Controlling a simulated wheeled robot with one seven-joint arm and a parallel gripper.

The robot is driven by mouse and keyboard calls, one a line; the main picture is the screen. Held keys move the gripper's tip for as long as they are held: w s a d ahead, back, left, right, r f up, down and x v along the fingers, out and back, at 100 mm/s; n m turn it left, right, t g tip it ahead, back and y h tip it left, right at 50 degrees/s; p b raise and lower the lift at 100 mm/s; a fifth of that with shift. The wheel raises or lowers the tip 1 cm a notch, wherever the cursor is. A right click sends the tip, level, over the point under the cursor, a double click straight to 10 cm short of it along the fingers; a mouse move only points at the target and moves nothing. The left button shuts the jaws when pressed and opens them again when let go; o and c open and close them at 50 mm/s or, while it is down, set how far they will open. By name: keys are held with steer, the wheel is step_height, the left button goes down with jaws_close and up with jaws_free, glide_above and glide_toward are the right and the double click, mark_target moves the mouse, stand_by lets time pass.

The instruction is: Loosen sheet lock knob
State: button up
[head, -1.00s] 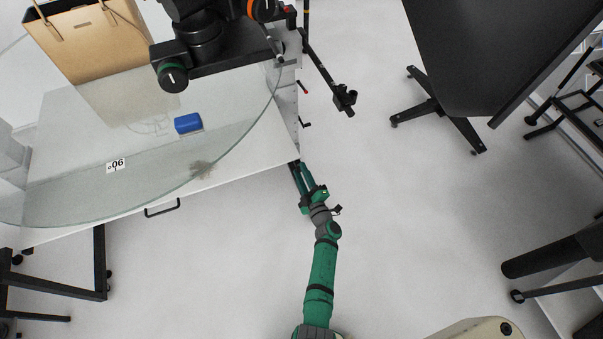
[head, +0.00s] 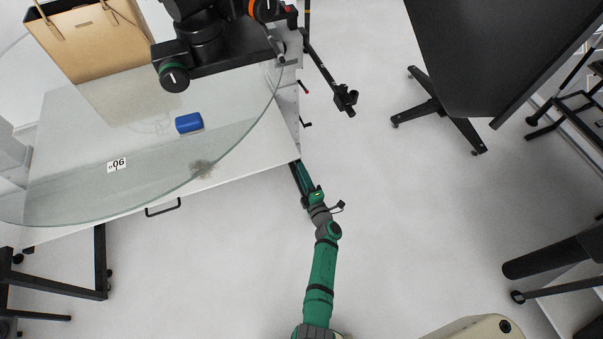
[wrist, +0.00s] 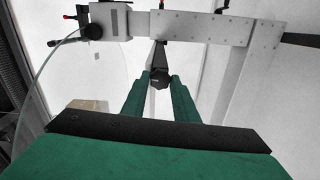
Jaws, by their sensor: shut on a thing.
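In the wrist view, a black knob (wrist: 159,79) sits at the end of a dark stem below a grey metal rail. The green fingers of my gripper (wrist: 160,84) are on both sides of the knob and shut on it. In the head view, my gripper (head: 297,168) is at the right corner of the white table's front edge. The knob cannot be made out there.
A black arm with a clamp (head: 345,98) sticks out to the right.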

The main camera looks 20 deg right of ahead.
steer(key=shift+w+a, duration=0.1)
steer(key=shift+a, duration=0.05)
steer(key=o, duration=1)
steer(key=s, duration=1.1)
steer(key=shift+d, duration=0.3)
steer(key=shift+a, duration=0.1)
